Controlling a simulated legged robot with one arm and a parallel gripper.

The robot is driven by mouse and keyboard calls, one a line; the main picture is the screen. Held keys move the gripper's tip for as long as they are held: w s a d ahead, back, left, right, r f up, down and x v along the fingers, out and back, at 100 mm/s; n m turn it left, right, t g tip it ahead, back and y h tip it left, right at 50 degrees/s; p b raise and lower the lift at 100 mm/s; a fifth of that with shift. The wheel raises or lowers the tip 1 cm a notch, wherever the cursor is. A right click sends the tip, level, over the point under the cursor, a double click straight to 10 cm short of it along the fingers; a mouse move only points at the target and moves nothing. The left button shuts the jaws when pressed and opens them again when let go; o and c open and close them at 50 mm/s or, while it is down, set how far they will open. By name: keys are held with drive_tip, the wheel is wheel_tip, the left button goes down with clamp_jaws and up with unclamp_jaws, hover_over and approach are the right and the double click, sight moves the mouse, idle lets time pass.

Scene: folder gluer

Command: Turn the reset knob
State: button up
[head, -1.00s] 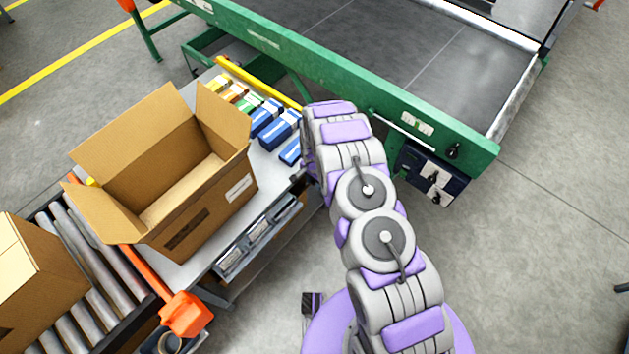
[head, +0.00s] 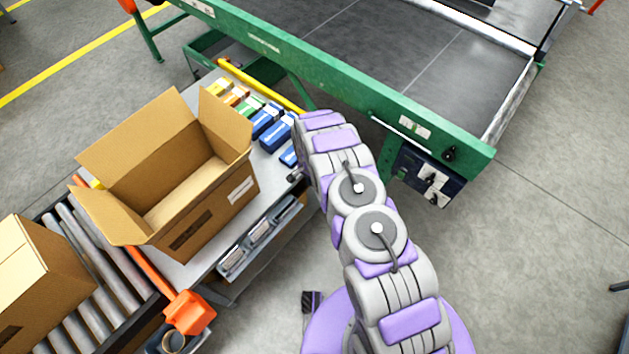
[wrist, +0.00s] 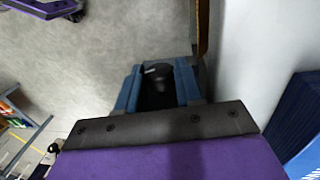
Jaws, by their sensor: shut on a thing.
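In the wrist view, the two blue fingers of my gripper (wrist: 158,88) are shut on a dark rounded knob (wrist: 160,72) with a small pale mark on it. I cannot read its turn angle, and its base is hidden. In the head view, my arm reaches to the right edge of the grey work table (head: 190,271), and my own arm hides most of the gripper there. Other black knobs show on the dark control box (head: 425,181) under the green machine frame and on the frame itself (head: 449,154), apart from my gripper.
An open cardboard box (head: 215,205) stands on the table, with several blue and coloured cartons (head: 268,122) behind it. A roller conveyor (head: 97,262) with another box lies left. The green machine frame (head: 290,60) runs behind my arm.

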drive_tip(key=shift+a, duration=0.15)
drive_tip(key=o, duration=1)
drive_tip(key=shift+b, duration=0.6)
